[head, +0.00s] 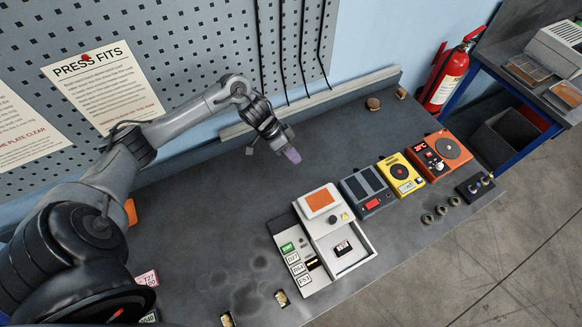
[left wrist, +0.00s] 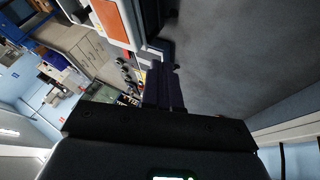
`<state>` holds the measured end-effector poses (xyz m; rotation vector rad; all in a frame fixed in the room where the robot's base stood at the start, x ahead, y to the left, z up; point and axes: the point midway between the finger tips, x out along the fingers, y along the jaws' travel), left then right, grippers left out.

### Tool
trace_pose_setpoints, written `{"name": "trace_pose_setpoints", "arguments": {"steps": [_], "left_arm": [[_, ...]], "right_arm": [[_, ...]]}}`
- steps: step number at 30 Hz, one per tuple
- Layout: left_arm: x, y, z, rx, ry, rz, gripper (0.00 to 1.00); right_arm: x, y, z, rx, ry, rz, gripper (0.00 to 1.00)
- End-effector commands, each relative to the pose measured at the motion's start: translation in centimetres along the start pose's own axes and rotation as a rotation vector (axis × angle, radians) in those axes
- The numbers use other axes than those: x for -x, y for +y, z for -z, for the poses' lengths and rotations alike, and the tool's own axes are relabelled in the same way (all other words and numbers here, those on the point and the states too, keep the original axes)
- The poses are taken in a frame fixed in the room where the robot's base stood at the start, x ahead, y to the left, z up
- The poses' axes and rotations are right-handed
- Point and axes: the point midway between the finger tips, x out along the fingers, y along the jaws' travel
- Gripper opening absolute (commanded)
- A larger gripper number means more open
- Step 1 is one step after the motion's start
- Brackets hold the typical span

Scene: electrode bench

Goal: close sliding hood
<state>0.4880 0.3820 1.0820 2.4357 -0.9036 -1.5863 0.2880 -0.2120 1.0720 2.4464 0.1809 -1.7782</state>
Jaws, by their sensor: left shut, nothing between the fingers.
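In the left wrist view the orange window (left wrist: 112,20) shows at the top, left of the fingers. My left gripper (head: 292,156) is shut and empty, above the bench behind the hood and apart from it. Its fingers (left wrist: 163,92) lie close together in the left wrist view. My right gripper is not in view.
Right of the device stand a dark-panelled unit (head: 367,190), a yellow unit (head: 401,174) and an orange unit (head: 440,154). Several rings (head: 441,209) lie near the bench's front edge. A pegboard (head: 170,60) rises behind. The bench behind the device is clear.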

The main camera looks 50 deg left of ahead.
Motion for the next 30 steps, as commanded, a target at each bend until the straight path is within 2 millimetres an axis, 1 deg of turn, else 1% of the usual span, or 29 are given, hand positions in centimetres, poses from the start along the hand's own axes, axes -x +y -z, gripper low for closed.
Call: {"name": "trace_pose_setpoints", "arguments": {"steps": [2, 4, 8, 22, 24, 27, 30], "left_arm": [[0.5, -0.4, -0.2, 0.031, -0.009, -0.014, 0.00], [0.5, -0.5, -0.2, 0.045, -0.012, -0.021, 0.00], [-0.8, -0.3, -0.2, 0.049, -0.013, -0.026, 0.00], [-9.1, -0.1, -0.3, 0.046, -0.013, -0.024, 0.00], [-9.3, 0.9, -0.2, 0.043, -0.013, -0.023, 0.00], [-9.8, 2.0, -0.2, 0.043, -0.013, -0.023, 0.00], [-10.3, 2.6, -0.2, 0.044, -0.013, -0.021, 0.00]], "right_arm": [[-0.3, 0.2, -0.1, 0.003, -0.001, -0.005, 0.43], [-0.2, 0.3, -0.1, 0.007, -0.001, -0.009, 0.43], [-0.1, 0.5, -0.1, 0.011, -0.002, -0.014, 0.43], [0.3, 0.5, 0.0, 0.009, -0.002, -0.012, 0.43], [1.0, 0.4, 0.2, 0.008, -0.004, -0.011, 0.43], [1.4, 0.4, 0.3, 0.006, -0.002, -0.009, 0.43], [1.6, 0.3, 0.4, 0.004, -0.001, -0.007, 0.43]]}}
